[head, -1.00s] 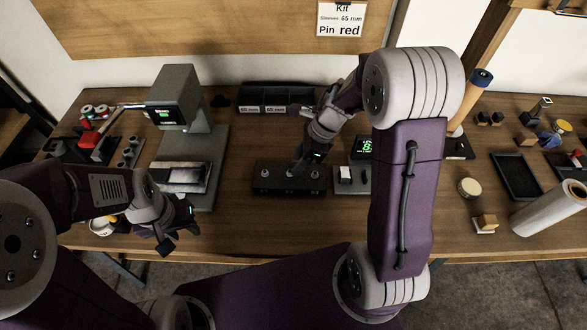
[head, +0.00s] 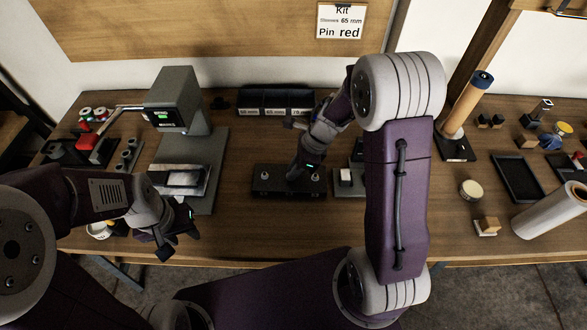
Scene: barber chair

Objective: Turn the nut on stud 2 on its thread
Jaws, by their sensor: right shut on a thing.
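A dark block (head: 262,187) with studs in a row lies in the middle of the bench. Its left stud (head: 264,174) and right stud (head: 315,177) show, each with a light top. My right gripper (head: 292,177) points down onto the middle stud position and is shut there. The nut and the middle stud are hidden by its fingers, so the nut's angle and height cannot be seen. My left gripper (head: 178,243) is at the front left of the bench, with its fingers apart and nothing visible between them.
A grey press-like machine (head: 177,100) stands left of the block. A labelled bin row (head: 275,101) is behind it. A small grey fixture (head: 346,178) sits just right, partly behind my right arm. The bench in front of the block is clear.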

